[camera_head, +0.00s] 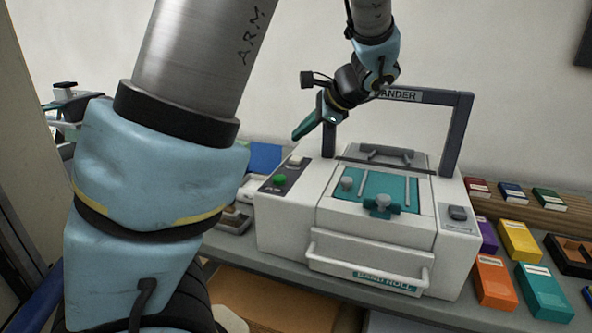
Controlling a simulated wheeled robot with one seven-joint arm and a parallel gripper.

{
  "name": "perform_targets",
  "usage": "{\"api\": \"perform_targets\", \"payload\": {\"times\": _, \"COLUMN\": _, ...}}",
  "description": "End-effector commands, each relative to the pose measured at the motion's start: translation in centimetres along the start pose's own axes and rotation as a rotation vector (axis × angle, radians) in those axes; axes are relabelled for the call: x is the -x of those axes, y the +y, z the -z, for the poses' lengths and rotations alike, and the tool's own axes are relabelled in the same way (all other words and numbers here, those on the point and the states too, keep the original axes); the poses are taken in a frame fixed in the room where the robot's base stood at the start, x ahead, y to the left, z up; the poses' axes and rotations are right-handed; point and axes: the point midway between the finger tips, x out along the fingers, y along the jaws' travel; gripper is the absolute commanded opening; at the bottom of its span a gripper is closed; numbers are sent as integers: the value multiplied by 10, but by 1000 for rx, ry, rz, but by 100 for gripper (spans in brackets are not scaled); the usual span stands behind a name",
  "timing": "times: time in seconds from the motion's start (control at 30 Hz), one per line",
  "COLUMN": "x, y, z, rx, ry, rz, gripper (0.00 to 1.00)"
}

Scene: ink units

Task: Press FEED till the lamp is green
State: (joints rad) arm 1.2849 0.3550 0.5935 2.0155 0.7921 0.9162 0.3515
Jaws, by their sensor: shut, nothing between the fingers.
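A white desktop machine (335,253) with a teal bed stands on the grey table. Its left dark panel carries a round green piece (280,180), lamp or button I cannot tell, and a pale block (297,161) behind it. Its right panel carries a dark grey button (457,212) with small lettering below that is too small to read, so I cannot tell which control is FEED. My gripper (297,135) is shut and empty, with green fingers pointing down and left. In the picture it is just above the left panel, apparently not touching it.
A dark upright frame (456,135) arches over the machine's back. A white handle bar (362,279) runs along its front. Coloured boxes, among them an orange one (495,283) and a teal one (543,291), lie at right. My arm hides much of the left side.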

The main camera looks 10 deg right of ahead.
Motion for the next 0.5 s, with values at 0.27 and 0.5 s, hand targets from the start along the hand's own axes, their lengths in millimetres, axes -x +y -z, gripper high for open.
{"api": "perform_targets", "payload": {"times": 0.27, "x": -19, "y": 14, "z": 14, "rx": -1, "ry": -1, "rz": 0, "gripper": 0}}
{"api": "perform_targets", "payload": {"times": 0.5, "x": -19, "y": 14, "z": 14, "rx": -1, "ry": 0, "rz": 0, "gripper": 0}}
